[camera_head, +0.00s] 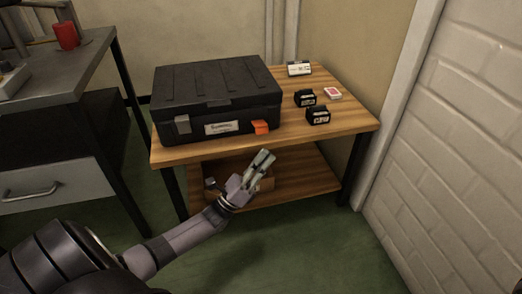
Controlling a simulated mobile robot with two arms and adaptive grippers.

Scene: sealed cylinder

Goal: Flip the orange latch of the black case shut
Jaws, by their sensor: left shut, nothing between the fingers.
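The black case (217,88) sits with its lid down on the left part of the wooden table (345,122). The orange latch (261,127) is on the right of the case's front face and sticks out from it. A grey latch (182,124) is on the left of that face, with a white label (222,128) between them. My left gripper (266,154) is shut and empty. In the picture it lies just below the orange latch, in front of the table edge, and looks apart from the latch. My right gripper is not in view.
Two small black boxes (318,116) (305,97), a red and white pack (333,94) and a white-labelled item (299,68) lie right of the case. A lower shelf (305,182) holds a wooden box. A metal desk (62,66) stands left, a white brick wall (465,130) right.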

